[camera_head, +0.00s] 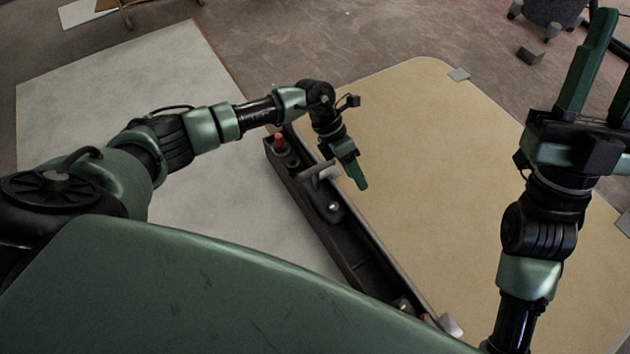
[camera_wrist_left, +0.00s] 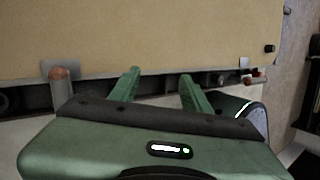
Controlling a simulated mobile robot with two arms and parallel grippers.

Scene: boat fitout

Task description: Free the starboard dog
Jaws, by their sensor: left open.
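A beige panel (camera_head: 460,170) has a dark trough-like rail (camera_head: 350,255) along its left edge. A dog-like lever (camera_head: 318,170) with a pale, coppery bar sits near the rail's far end, and a pale fitting (camera_head: 450,325) sits at its near end. I cannot tell which is starboard. My left gripper (camera_head: 355,172) is open just right of the far lever, pointing down. In the left wrist view its fingers (camera_wrist_left: 160,73) are spread with only rail and panel edge visible between them. A copper-topped post (camera_wrist_left: 60,90) stands left of them. My right gripper (camera_head: 610,60) is raised at upper right, fingers apart.
A red-topped cylinder (camera_head: 279,142) stands at the rail's far end. A pale grey board (camera_head: 110,95) lies left of the rail. A small dark block (camera_head: 530,54) and a wheeled chair base (camera_head: 548,12) are on the carpet behind. The panel's middle is clear.

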